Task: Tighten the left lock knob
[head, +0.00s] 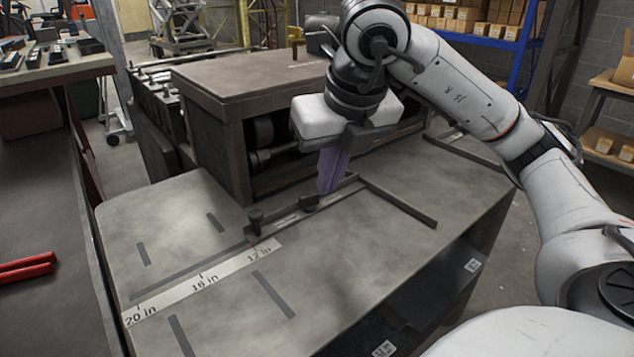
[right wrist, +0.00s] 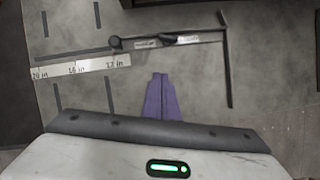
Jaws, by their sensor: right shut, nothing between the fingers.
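The left lock knob (head: 255,218) is a small dark knob standing on the slide bar near the 12 in end of the ruler; it also shows in the right wrist view (right wrist: 115,42). A second dark piece (head: 308,202) sits further right along the bar and shows in the right wrist view (right wrist: 167,39). My right gripper (head: 327,188) has purple fingers, pointing down, shut and empty. It is over the table to the right of the left knob and apart from it. The fingers also show in the right wrist view (right wrist: 161,82). My left gripper is out of view.
A ruler strip (head: 205,283) marked 12, 16 and 20 in lies on the table (head: 160,215). A long dark fence bar (head: 398,202) lies right of the fingers. A large brown machine housing (head: 225,120) stands behind. Red handles (head: 27,267) lie on the left bench.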

